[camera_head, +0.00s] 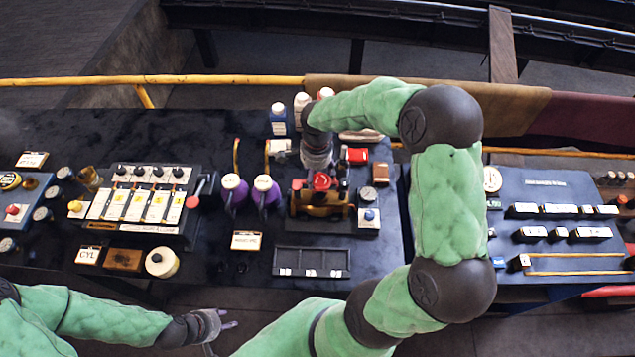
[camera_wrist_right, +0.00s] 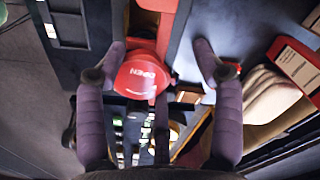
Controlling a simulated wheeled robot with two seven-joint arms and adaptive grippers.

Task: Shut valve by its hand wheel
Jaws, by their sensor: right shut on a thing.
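The valve's red hand wheel (camera_head: 321,181) sits on top of a brass valve body (camera_head: 318,204) in the middle of the bench. My right gripper (camera_head: 318,165) reaches down at the wheel from behind. Its purple fingers (camera_wrist_right: 160,62) stand on either side of the wheel, shut on it. The exact contact is partly hidden. My left gripper (camera_head: 219,332) is open and empty, low in front of the bench.
A dark tray (camera_head: 312,262) lies in front. Bottles (camera_head: 278,119) stand behind. A panel of levers (camera_head: 145,203) is further left.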

